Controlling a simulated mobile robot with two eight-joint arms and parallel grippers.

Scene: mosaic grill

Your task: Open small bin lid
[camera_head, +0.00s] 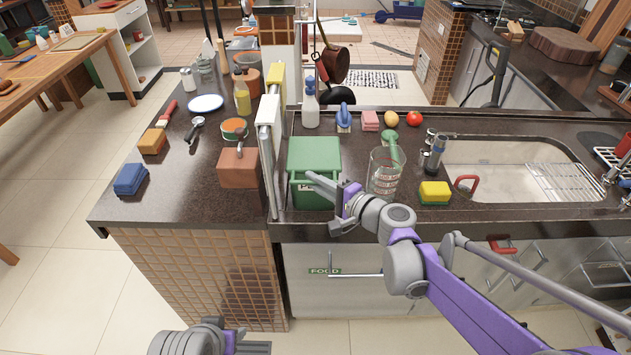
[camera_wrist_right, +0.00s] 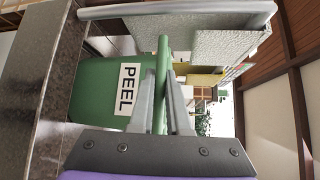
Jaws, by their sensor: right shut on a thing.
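The small green bin (camera_head: 303,196) stands on the dark counter beside the sink. My right gripper (camera_head: 322,183) is at the bin's front upper edge. In the right wrist view its fingers (camera_wrist_right: 163,90) are shut on the green lid's edge (camera_wrist_right: 163,50), seen as a narrow green strip. The bin's white PEEL label (camera_wrist_right: 127,90) shows beside the fingers. Part of my left arm's end (camera_head: 200,340) shows at the bottom of the head view; its fingers are not clear.
A spray bottle (camera_head: 310,108) and blue brush (camera_head: 344,118) stand behind.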

